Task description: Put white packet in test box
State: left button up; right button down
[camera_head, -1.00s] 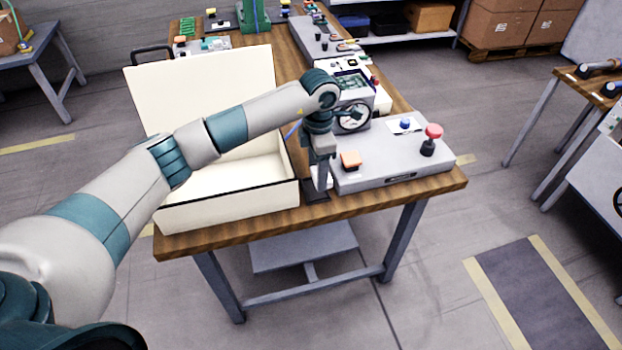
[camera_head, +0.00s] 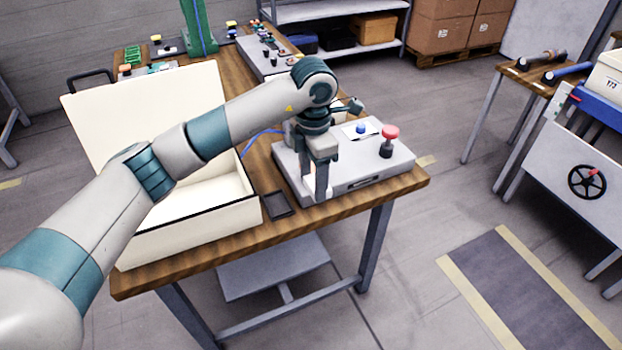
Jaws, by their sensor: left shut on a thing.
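My left gripper (camera_head: 316,192) points down in front of the grey control panel (camera_head: 400,165) on the wooden table. It is shut on the white packet (camera_head: 309,181), a small pale patch at the fingers, mostly hidden by them. A large cream box (camera_head: 190,236), which I take for the test box, stands open to the left of the gripper with its lid raised. My left arm crosses in front of the lid and covers part of the box's inside. My right gripper is not in view.
A small dark tray (camera_head: 277,206) lies between the cream box and the panel. The table's front edge is close to the gripper.

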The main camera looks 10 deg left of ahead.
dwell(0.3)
pick_arm(q)
jog(key=shift+s+a+r+m, duration=0.1)
jog(key=shift+s+a+m, duration=0.4)
jog(key=shift+m, duration=0.5)
jog(key=s+a+m, duration=0.5)
jog(key=s+m, duration=0.2)
jog(key=m, duration=0.4)
jog(key=s+a+m, duration=0.5)
jog(key=s+m, duration=0.3)
jog(key=m, duration=0.3)
jog(key=shift+s+a+r+m, duration=0.3)
jog(key=shift+r+m, duration=0.05)
jog(key=shift+m, duration=0.05)
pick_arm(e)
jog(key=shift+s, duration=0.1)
